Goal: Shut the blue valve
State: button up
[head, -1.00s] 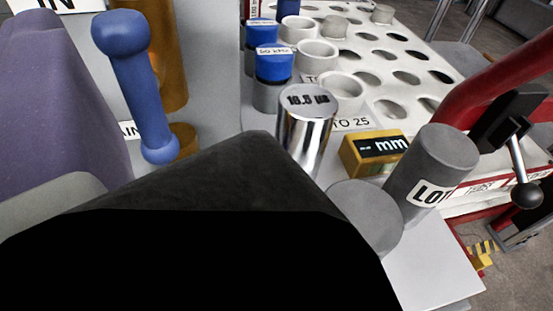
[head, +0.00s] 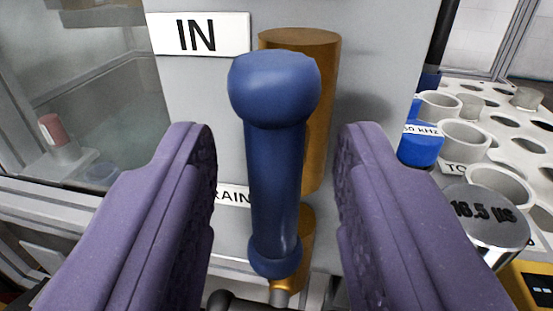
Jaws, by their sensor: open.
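The blue valve handle (head: 277,170) stands near upright in the middle of the head view, with a round knob at its top and a smaller rounded end at its bottom. A brass body (head: 318,110) shows behind it on a grey panel. My gripper (head: 270,165) is open, with one purple finger on each side of the handle. There is a visible gap on both sides, and nothing is held. How far the fingertips are from the handle in depth is hard to tell.
An "IN" label (head: 200,35) is on the panel, and a partly hidden label (head: 233,196) is lower down. A glass-fronted enclosure is at left.

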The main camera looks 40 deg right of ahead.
grip_shut()
jog(key=shift+m, duration=0.3)
jog(key=m+b, duration=0.1)
jog(key=m, duration=0.2)
jog(key=shift+f+h, duration=0.2)
jog(key=shift+h, duration=0.2)
jog(key=m+h+b, duration=0.1)
jog(key=m, duration=0.4)
jog(key=shift+s+f, duration=0.1)
jog(key=m+h, duration=0.1)
jog(key=m, duration=0.4)
jog(key=shift+d+m, duration=0.1)
jog(key=shift+m, duration=0.2)
jog(key=shift+f+m+g+h, duration=0.15)
jog(key=shift+m+h, duration=0.15)
jog(key=shift+m, duration=0.75)
jog(key=shift+m+g+h, duration=0.15)
jog(key=shift+m+h, duration=0.15)
jog(key=shift+m, duration=0.75)
